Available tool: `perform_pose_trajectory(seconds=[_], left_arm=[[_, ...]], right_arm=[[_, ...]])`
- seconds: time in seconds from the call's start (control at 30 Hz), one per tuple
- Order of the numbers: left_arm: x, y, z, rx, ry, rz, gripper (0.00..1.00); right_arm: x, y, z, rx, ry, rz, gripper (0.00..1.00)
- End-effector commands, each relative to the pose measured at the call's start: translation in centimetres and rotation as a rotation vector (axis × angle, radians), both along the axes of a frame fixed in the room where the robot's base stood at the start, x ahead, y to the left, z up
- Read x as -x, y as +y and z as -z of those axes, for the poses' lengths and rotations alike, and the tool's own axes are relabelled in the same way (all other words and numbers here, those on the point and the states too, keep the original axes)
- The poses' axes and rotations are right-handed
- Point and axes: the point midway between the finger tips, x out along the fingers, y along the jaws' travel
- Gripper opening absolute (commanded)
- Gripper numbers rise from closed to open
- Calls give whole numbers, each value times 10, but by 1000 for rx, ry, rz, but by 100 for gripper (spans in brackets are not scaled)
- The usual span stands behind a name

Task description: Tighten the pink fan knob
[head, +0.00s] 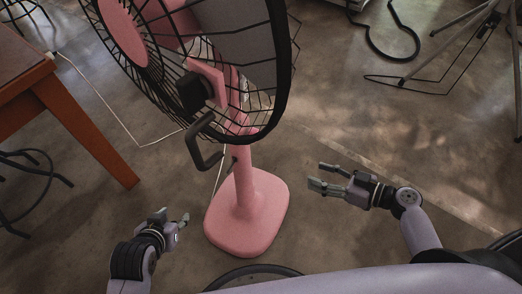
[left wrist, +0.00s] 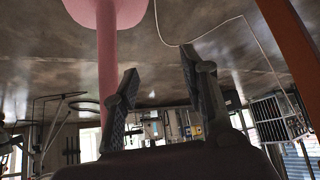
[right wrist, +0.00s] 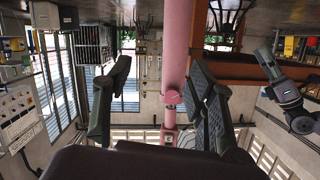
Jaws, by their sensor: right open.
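The pink fan (head: 245,215) stands on its rounded base, its caged head above and left of centre in the head view.
A brown wooden table (head: 75,115) stands at the left, with a dark stool (head: 30,180) below it. A white cord (head: 100,100) runs across the floor behind the fan. Metal stand legs (head: 450,50) are at the upper right. The floor right of the fan is mostly clear.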

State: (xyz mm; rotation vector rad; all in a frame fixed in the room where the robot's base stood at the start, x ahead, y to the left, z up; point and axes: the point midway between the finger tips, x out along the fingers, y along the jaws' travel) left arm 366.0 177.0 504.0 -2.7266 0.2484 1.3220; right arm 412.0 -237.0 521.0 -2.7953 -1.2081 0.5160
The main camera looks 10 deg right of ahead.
Motion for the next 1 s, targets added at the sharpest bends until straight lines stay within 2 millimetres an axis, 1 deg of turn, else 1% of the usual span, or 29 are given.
perform_pose_trajectory(seconds=[0.03,0.1,0.13,0.2,0.3,0.47,0.57,0.77,1.0], left_arm=[[0,0,-5,5,-28,0,40],[1,0,-21,9,-53,0,40],[2,0,-27,10,-62,0,40],[4,0,-39,13,-78,0,40],[6,1,-48,15,-88,-1,40],[8,1,-50,14,-79,-1,40],[10,2,-49,10,-65,-2,40],[22,7,-42,-4,-1,-7,40],[42,13,-33,-26,102,-15,40]], right_arm=[[-2,3,-12,-17,-88,-38,51],[-1,7,-40,-39,-195,-82,51],[1,9,-50,-46,-234,-99,51],[3,12,-68,-61,-303,-126,51],[5,14,-83,-72,-357,-146,51],[-2,25,-89,-76,-370,-150,51],[-11,39,-89,-76,-369,-150,51],[-37,74,-89,-76,-368,-148,51],[-67,117,-89,-76,-366,-147,51]])
